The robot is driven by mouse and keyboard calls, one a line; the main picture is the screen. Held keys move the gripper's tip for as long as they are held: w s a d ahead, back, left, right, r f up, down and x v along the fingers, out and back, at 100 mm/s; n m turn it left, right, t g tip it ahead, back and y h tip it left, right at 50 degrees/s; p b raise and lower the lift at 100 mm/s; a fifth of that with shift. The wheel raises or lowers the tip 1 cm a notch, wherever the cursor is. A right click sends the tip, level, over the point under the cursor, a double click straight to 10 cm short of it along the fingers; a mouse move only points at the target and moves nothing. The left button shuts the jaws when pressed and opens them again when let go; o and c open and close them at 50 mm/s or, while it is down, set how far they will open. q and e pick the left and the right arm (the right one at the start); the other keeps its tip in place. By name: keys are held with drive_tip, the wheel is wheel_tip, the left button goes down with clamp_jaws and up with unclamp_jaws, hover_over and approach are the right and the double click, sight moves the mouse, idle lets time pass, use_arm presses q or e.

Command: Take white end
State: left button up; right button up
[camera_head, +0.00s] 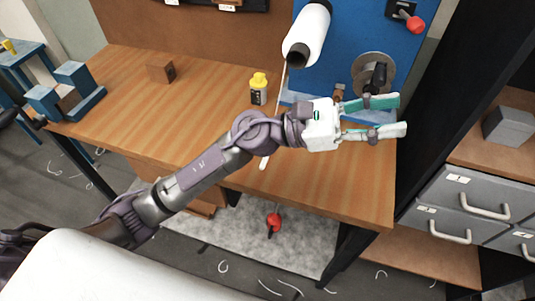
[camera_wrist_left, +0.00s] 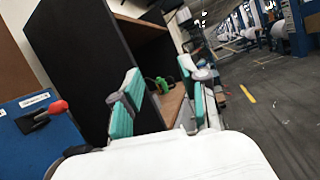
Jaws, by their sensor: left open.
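A white roll (camera_head: 308,32) with a dark core is mounted on the blue panel. A thin pale strand runs down from near the roll and passes behind my left arm. Its white lower end (camera_head: 264,162) shows just below the arm, over the wooden table. My left gripper (camera_head: 393,116) is open with nothing between its teal fingers. It is to the right of the white end, above the table's right part. In the left wrist view the open fingers (camera_wrist_left: 160,92) point toward a black shelf, and the white end is not visible.
A yellow-capped bottle (camera_head: 258,89) and a brown block (camera_head: 160,71) stand on the table (camera_head: 335,185). The blue panel (camera_head: 345,35) has a red-knobbed lever (camera_head: 412,20) and a metal disc (camera_head: 386,62). A black cabinet frame (camera_head: 445,95) and grey drawers (camera_head: 465,205) stand at the right.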

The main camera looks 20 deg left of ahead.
use_arm(q)
wheel_tip(320, 180, down, 4)
drive_tip(key=s+d+m+g+y, duration=0.2)
drive_tip(key=m+g+y, duration=0.15)
drive_tip(key=m, duration=0.35)
drive_tip(key=m+y, duration=1.1)
drive_tip(key=y, duration=0.7)
hover_over(263, 162)
wheel_tip(263, 162, down, 11)
wheel_tip(263, 162, down, 8)
drive_tip(key=shift+d+p, duration=0.1)
drive_tip(key=shift+p, duration=1.1)
wheel_tip(263, 162, down, 5)
drive_tip(key=p, duration=0.2)
drive_tip(key=shift+r+p, duration=0.15)
drive_tip(key=shift+p, duration=0.25)
drive_tip(key=shift+f, duration=0.35)
clamp_jaws()
